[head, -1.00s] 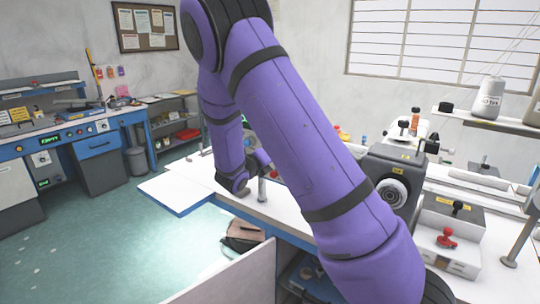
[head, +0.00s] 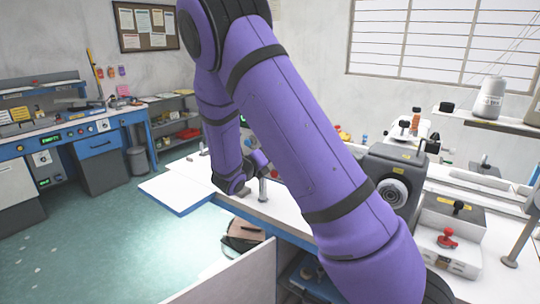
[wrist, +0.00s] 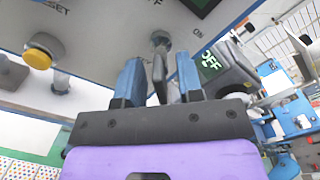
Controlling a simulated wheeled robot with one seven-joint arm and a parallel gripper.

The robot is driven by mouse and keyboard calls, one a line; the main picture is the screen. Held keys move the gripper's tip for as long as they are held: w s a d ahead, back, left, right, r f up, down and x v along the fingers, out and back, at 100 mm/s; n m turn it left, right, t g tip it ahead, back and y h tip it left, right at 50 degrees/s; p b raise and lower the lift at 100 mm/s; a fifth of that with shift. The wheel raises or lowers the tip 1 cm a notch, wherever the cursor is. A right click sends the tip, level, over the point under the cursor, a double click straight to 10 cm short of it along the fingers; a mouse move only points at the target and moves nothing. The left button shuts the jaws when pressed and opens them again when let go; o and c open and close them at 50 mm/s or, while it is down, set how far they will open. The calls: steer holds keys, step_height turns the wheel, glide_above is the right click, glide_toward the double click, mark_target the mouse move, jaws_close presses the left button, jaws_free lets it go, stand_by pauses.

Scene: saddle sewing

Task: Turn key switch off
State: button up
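The key switch (wrist: 161,40) shows in the wrist view as a round metal barrel on a pale panel, with a flat dark key (wrist: 159,80) sticking out of it. My gripper (wrist: 158,62) has its two blue fingers on either side of the key, with a narrow gap visible on each side. It looks open around the key, not clamped. Green lettering reading OFF (wrist: 210,62) glows on a dark box to the right. An OFF label is partly visible above the barrel. In the head view my arm hides the gripper and the switch.
A yellow button (wrist: 38,58) sits on the same panel, left of the switch, near a RESET label. In the head view, a red knob (head: 447,239) on a grey box and a dark machine head (head: 392,170) stand right of my arm on the white table (head: 182,186).

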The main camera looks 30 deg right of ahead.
steer(key=v, duration=0.9)
steer(key=shift+a, duration=0.2)
steer(key=shift+s, duration=0.1)
steer(key=s+d+r+m+g+y, duration=0.2)
steer(key=s+r+m+g+y, duration=0.15)
steer(key=s+m, duration=0.45)
steer(key=s+d+r+m+g+y, duration=0.1)
steer(key=s+r+m+g+y, duration=0.3)
steer(key=s+m, duration=0.4)
steer(key=s+a+r+m+t+y, duration=0.3)
steer(key=s+a+r+m+y, duration=0.1)
steer(key=s+m, duration=0.3)
steer(key=s+a+r+m+t+y, duration=0.3)
steer(key=s+a+r+m+y, duration=0.2)
steer(key=s+m, duration=0.3)
steer(key=shift+r+t, duration=0.2)
steer(key=shift+t, duration=0.15)
steer(key=shift+y, duration=0.25)
